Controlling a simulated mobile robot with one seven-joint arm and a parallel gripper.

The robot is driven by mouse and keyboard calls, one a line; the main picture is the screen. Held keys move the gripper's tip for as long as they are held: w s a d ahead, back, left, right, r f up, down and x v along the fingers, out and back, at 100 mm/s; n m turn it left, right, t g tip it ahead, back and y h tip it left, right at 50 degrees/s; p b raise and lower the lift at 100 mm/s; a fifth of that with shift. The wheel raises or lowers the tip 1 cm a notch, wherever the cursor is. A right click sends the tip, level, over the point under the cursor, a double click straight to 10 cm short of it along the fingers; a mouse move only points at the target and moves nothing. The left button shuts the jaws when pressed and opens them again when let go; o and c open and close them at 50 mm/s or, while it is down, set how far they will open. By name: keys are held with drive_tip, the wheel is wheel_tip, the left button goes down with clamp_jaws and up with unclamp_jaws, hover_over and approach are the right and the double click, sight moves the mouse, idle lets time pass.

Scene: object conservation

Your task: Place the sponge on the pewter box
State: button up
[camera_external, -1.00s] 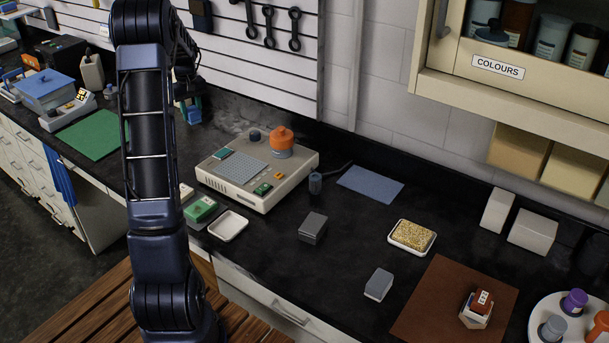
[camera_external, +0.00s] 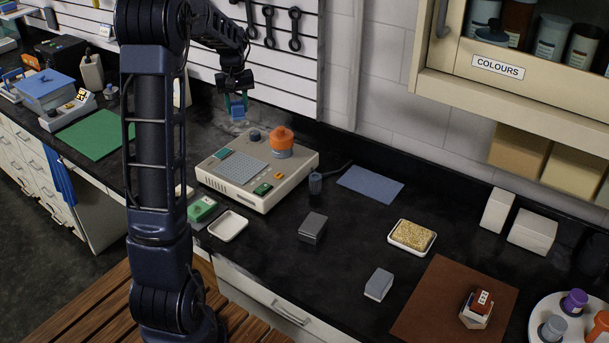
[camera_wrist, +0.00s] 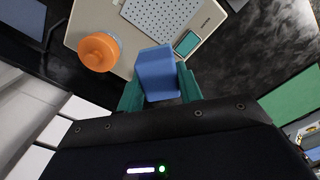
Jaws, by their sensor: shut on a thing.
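My gripper (camera_external: 237,110) is shut on a blue block, the likely sponge, also seen between the teal fingers in the wrist view (camera_wrist: 158,74). In the external view it hangs in the air beyond the back left of the beige instrument, and the block is small and hard to make out. A dark grey box (camera_external: 313,226) stands mid-counter, right of the instrument. A lighter grey box (camera_external: 379,283) stands nearer the front edge. Both have bare tops; I cannot tell for certain which is the pewter one. Both are well to the right of my gripper.
The beige instrument (camera_external: 237,197) with its orange knob (camera_external: 282,139) stands between my gripper and the grey boxes. A white tray (camera_external: 230,226), a blue mat (camera_external: 371,185), a speckled yellow slab (camera_external: 411,234) and a brown mat (camera_external: 436,309) lie around. Black counter shows between them.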

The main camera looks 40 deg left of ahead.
drive_tip(key=s+d+r+m, duration=0.2)
drive_tip(key=d+m, duration=0.3)
drive_tip(key=d, duration=1.5)
drive_tip(key=m, duration=0.5)
hover_over(314, 222)
wheel_tip(314, 222, down, 20)
drive_tip(key=shift+r, duration=0.1)
drive_tip(key=o, duration=1)
drive_tip(key=shift+c, duration=0.2)
